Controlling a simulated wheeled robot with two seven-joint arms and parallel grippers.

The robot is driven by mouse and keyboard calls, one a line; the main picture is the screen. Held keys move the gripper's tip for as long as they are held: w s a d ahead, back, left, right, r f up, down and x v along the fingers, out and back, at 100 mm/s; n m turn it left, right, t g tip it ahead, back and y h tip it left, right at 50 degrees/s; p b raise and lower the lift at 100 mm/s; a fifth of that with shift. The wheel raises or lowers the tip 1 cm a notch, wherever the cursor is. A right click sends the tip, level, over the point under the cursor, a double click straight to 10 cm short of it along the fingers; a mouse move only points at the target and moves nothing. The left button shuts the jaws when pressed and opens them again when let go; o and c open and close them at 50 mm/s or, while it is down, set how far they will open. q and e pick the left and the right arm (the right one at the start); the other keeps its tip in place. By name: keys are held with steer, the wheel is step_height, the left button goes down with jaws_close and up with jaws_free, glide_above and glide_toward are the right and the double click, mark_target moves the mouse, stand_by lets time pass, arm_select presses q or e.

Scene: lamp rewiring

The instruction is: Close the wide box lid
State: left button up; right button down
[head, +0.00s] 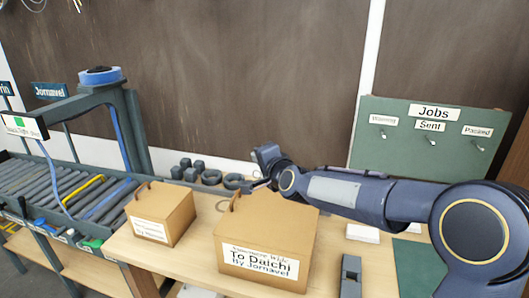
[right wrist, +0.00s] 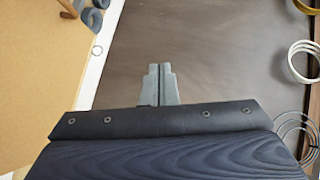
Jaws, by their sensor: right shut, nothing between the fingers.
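The wide box (head: 262,262) is a tan cardboard box with a white label reading "To Daichi By Jornavel". It stands near the front of the wooden table. Its lid (head: 282,211) looks flat across the top, with a brown loop handle (head: 236,197) at the left edge; I cannot tell if it is fully seated. My right gripper (head: 259,185) is behind the box's far edge, its arm reaching over from the right. In the right wrist view its fingers (right wrist: 160,72) are shut and empty. A tan surface (right wrist: 40,125) shows left of them. My left gripper is out of view.
A smaller cardboard box (head: 160,215) with a handle stands to the left. Dark blocks and rings (head: 210,177) lie behind. A roller conveyor (head: 60,185) is at far left. A green Jobs board (head: 432,150) stands at back right.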

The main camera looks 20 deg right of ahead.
steer(key=b, duration=0.2)
glide_above(234, 198)
steer(key=s+d, duration=0.1)
steer(key=d, duration=0.1)
step_height(234, 198, down, 8)
steer(key=shift+n+g+h, duration=0.4)
steer(key=shift+g, duration=0.2)
steer(key=f, duration=0.1)
steer(key=a+f, duration=0.1)
steer(key=f, duration=0.1)
steer(key=shift+w+a+f+b, duration=0.3)
steer(key=shift+a+f+b, duration=0.05)
steer(key=shift+f+b, duration=0.05)
steer(key=shift+w+a+f, duration=0.15)
steer(key=shift+f, duration=0.5)
